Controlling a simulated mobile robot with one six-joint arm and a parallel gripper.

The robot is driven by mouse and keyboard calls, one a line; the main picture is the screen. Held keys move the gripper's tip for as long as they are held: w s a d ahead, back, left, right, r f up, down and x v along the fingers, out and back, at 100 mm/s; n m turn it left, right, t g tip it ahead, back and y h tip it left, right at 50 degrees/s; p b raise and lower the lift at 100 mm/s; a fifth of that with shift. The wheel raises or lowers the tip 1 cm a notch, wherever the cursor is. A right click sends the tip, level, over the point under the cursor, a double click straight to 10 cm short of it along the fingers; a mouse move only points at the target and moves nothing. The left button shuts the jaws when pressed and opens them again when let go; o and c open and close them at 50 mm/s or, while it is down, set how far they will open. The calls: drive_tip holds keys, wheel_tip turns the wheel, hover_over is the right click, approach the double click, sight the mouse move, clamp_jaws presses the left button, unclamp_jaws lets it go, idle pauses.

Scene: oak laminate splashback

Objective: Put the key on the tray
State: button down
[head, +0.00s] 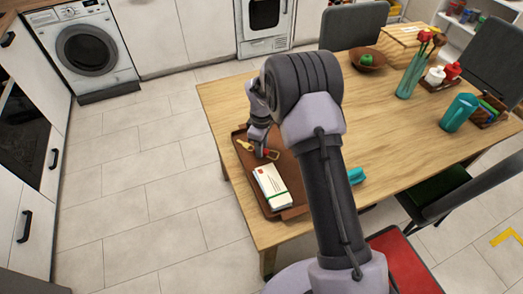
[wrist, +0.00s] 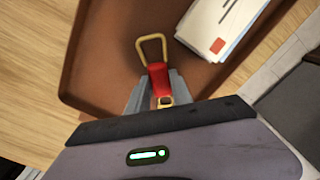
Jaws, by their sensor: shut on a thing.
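The key, gold with a red middle part, is held between my gripper's (wrist: 160,92) fingers in the wrist view. Its gold loop (wrist: 141,50) points away from the fingers, and its red part (wrist: 157,76) lies between the tips. The brown tray (wrist: 100,60) is beneath it. In the head view my gripper (head: 258,152) is low over the far part of the tray (head: 248,169), with the gold end (head: 244,144) to the left and the red (head: 271,154) to the right. I cannot tell whether the key touches the tray.
A banded stack of white envelopes (head: 270,186) lies on the tray, close to my gripper. The tray is at the wooden table's (head: 228,95) left edge. A teal thing (head: 356,175) is right of my arm. A bowl (head: 368,60), vase (head: 411,75) and teal jug (head: 459,112) stand farther off.

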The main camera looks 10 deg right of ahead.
drive_tip(key=c, duration=1.6)
unclamp_jaws()
drive_tip(key=shift+f, duration=0.15)
drive_tip(key=o, duration=0.5)
drive_tip(key=shift+c, duration=0.2)
